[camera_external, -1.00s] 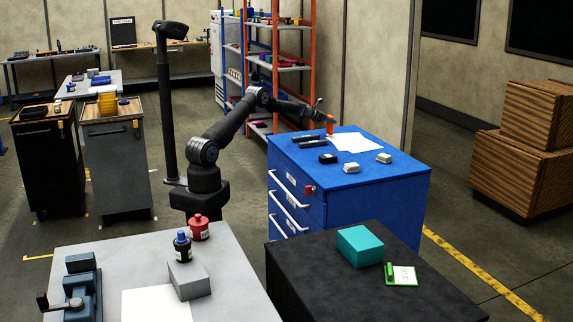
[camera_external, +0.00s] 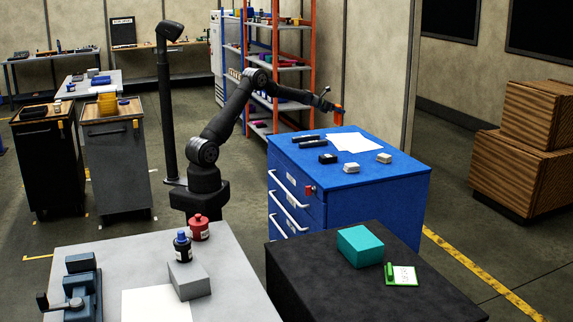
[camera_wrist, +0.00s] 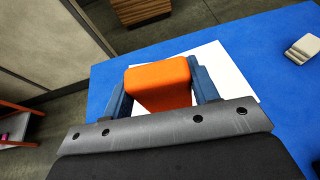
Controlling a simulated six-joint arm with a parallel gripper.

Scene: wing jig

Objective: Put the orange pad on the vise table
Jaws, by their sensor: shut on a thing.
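The orange pad (camera_wrist: 160,85) is between the two blue fingers of my gripper (camera_wrist: 162,88) in the wrist view. My gripper is shut on it. In the external view the orange pad (camera_external: 338,117) hangs from my gripper (camera_external: 338,110) above the back of the blue cabinet (camera_external: 400,192), clear of its top. The vise (camera_external: 80,285) is blue-grey and stands at the left front on the light grey table (camera_external: 100,238). My gripper is far from it, across the room side of the scene.
White paper (camera_external: 352,142), two black bars (camera_external: 306,139) and several small blocks lie on the cabinet. The grey table holds two bottles (camera_external: 199,228), a grey block (camera_external: 188,280) and white paper (camera_external: 156,304). A black table (camera_external: 300,270) bears a teal box (camera_external: 360,246).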

